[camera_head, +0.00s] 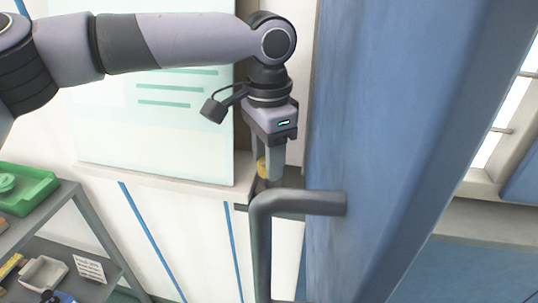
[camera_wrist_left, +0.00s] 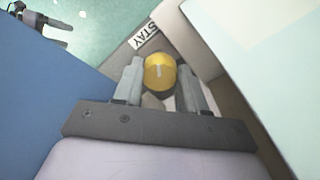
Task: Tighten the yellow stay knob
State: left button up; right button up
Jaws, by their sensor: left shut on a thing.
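The yellow stay knob (camera_wrist_left: 160,73) sits between the fingers of my left gripper (camera_wrist_left: 165,88) in the left wrist view. In the head view a small part of the knob (camera_head: 262,167) shows at the fingertips of my left gripper (camera_head: 266,170), which points down beside the blue door. The gripper is shut on the knob. The fingers hide most of the knob in the head view.
The blue door (camera_head: 385,150) stands close to the right of the gripper. Its grey bar handle (camera_head: 262,240) is just below the fingertips. A pale board (camera_head: 165,115) hangs behind my left arm. A grey shelf (camera_head: 85,225) with a green tray (camera_head: 25,190) stands at lower left.

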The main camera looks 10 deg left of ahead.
pick_arm(q)
jog(key=m, duration=0.4)
jog(key=shift+m, duration=1.8)
jog(key=shift+s, duration=0.1)
jog(key=o, duration=1.1)
jog(key=shift+c, duration=0.2)
jog(key=shift+r, duration=3.65)
